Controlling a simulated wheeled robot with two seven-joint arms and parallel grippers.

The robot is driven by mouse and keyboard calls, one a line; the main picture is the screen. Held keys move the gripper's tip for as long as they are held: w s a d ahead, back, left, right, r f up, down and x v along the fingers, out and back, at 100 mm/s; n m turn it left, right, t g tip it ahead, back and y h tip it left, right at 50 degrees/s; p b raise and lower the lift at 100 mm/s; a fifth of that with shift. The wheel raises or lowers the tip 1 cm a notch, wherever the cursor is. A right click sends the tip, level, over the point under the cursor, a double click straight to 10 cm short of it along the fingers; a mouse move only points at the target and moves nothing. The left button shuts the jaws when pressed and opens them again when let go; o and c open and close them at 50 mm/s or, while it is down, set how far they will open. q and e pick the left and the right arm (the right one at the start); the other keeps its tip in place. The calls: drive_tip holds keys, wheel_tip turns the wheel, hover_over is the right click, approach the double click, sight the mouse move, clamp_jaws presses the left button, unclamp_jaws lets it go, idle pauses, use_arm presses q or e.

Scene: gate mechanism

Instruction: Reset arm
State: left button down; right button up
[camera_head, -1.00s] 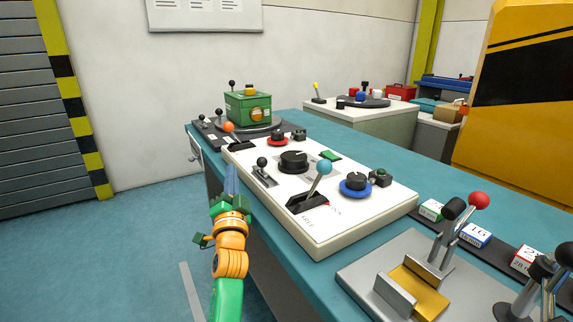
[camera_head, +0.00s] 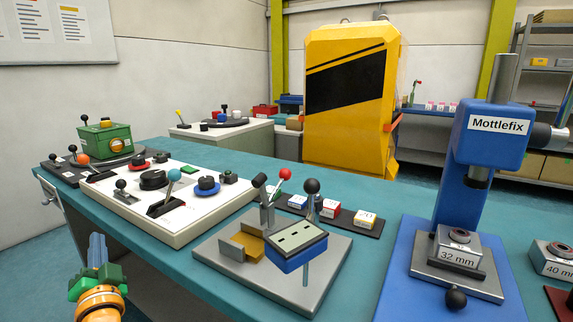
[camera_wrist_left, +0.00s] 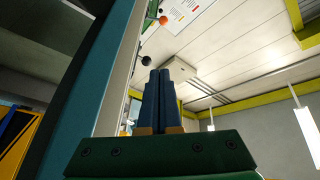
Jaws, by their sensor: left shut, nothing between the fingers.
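My left gripper (camera_head: 97,245) shows at the lower left of the head view, beside the bench's front edge and in front of the white control panel (camera_head: 205,218). Its blue fingers point up, are shut and hold nothing. In the left wrist view the closed fingers (camera_wrist_left: 163,98) point toward the wall and ceiling. The panel carries a lever with a light blue ball (camera_head: 174,175), a black knob (camera_head: 153,180), a blue-ringed knob (camera_head: 208,184) and a red-ringed knob (camera_head: 139,160). My right gripper is not in view.
The teal bench (camera_head: 350,204) runs across the view. A metal plate fixture (camera_head: 317,275) with levers and a blue Mottlefix press (camera_head: 486,135) stand to the right. A green box (camera_head: 103,140) is at the far left. Open floor lies left of the bench.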

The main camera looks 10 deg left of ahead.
use_arm(q)
drive_tip(key=s+d+f+g+h, duration=0.2)
drive_tip(key=d+f+h, duration=0.3)
drive_tip(key=f, duration=0.5)
drive_tip(key=s+d+f+g+h, duration=0.25)
drive_tip(key=d+f, duration=0.35)
drive_tip(key=f, duration=0.3)
drive_tip(key=s+d+f+g+h, duration=0.3)
drive_tip(key=s+d+f+g, duration=0.15)
drive_tip(key=s+d, duration=0.35)
drive_tip(key=s+d+f+g+h, duration=0.3)
drive_tip(key=s+d+f, duration=0.35)
drive_tip(key=s, duration=0.35)
wheel_tip(320, 180, down, 14)
drive_tip(key=s+g, duration=0.1)
drive_tip(key=s+a+f+m+g, duration=0.1)
drive_tip(key=s+a+f, duration=0.1)
drive_tip(key=s+f, duration=1)
wheel_tip(320, 180, up, 17)
drive_tip(key=s+p, duration=0.1)
drive_tip(key=p, duration=1.6)
drive_tip(key=shift+s+f+g, duration=0.2)
drive_tip(key=shift+s+g, duration=0.05)
drive_tip(key=shift+g, duration=0.05)
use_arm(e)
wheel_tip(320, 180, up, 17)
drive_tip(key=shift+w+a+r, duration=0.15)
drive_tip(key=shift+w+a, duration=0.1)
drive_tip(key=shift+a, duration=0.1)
